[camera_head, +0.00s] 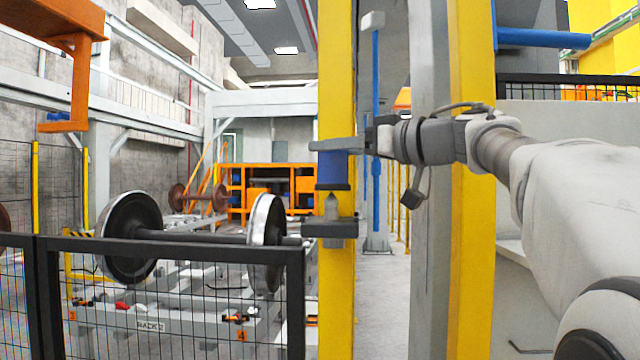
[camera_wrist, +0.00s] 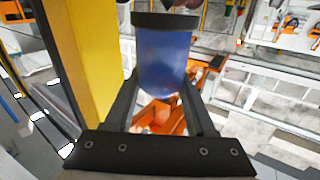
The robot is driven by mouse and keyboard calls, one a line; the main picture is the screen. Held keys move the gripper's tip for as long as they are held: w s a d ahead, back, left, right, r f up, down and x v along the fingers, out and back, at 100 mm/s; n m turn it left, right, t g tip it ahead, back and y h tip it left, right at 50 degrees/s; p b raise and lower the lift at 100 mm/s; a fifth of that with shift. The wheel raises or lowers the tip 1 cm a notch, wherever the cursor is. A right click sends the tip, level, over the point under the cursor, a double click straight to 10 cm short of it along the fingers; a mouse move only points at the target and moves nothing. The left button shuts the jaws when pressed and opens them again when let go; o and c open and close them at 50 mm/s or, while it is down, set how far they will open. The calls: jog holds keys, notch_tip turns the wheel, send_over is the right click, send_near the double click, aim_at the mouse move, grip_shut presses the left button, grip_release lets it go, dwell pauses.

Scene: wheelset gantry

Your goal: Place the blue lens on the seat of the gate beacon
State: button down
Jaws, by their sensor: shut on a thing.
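The blue lens (camera_head: 333,168) is a blue cylinder with a dark rim at its lower end, held upright. My gripper (camera_head: 338,146) is shut on its upper part and reaches in from the right. In the wrist view the lens (camera_wrist: 165,62) sits between the two dark fingers of my gripper (camera_wrist: 164,92), its dark rim away from the palm. The gate beacon's seat (camera_head: 330,229) is a grey bracket with a pointed peg on the yellow post. The lens is above the peg, roughly in line with it in the head view. I cannot tell whether rim and peg tip touch.
The yellow post (camera_head: 337,60) stands right behind the lens and seat; it also shows left of the lens in the wrist view (camera_wrist: 92,55). A black mesh fence (camera_head: 170,245) is at lower left, before a wheelset (camera_head: 267,238). A second yellow post (camera_head: 472,240) stands near my arm.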

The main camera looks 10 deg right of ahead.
aim_at(345, 174)
jog(key=shift+a+f, duration=0.25)
jog(key=shift+a, duration=0.05)
jog(key=shift+f+b, duration=0.6)
jog(key=shift+f, duration=1.3)
jog(key=shift+f, duration=0.2)
jog(key=shift+c, duration=1.1)
grip_release()
jog(key=shift+d+r, duration=0.1)
jog(key=shift+r, duration=0.1)
jog(key=b+v, duration=0.1)
jog(key=v, duration=1.1)
